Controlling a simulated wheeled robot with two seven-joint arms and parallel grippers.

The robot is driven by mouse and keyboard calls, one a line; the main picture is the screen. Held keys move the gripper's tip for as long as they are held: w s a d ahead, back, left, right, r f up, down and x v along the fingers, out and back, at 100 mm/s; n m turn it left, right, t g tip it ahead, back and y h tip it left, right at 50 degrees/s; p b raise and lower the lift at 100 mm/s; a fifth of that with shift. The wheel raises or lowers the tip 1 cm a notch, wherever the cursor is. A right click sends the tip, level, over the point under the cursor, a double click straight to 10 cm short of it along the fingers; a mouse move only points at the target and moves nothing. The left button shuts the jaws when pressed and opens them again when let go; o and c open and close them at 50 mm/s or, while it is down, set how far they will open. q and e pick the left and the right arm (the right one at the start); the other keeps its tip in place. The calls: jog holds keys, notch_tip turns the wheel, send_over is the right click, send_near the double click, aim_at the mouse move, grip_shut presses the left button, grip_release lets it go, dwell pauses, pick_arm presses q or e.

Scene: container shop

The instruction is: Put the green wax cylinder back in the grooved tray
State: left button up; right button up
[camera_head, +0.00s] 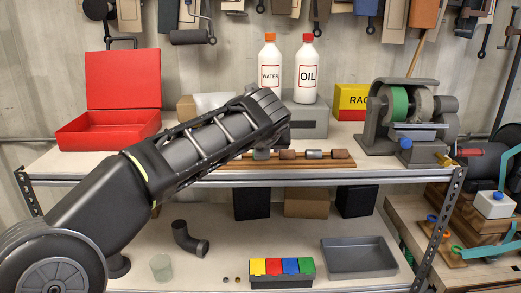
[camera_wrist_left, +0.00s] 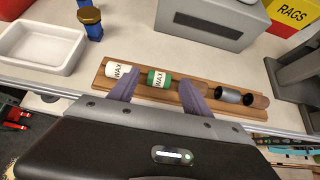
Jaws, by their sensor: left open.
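The green wax cylinder (camera_wrist_left: 158,78), with a white WAX label, lies on the wooden grooved tray (camera_wrist_left: 141,92). A white wax cylinder (camera_wrist_left: 116,70) lies to its left on the tray. My left gripper (camera_wrist_left: 163,84) is open in the left wrist view, with one finger on each side of the green cylinder; I cannot tell whether they touch it. In the head view my left arm hides the tray's left part, and the tray (camera_head: 330,164) shows at the shelf's front. The green cylinder is hidden there. My right gripper is not in view.
Right of the green cylinder, brown and grey cylinders (camera_wrist_left: 228,95) lie on the tray. A grey box (camera_wrist_left: 212,22) stands behind. A white bin (camera_wrist_left: 42,45) is at the left. A red open box (camera_head: 108,130) and a grinder (camera_head: 410,115) flank the shelf.

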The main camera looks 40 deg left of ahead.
pick_arm(q)
jog(key=v, duration=0.9)
dwell(0.5)
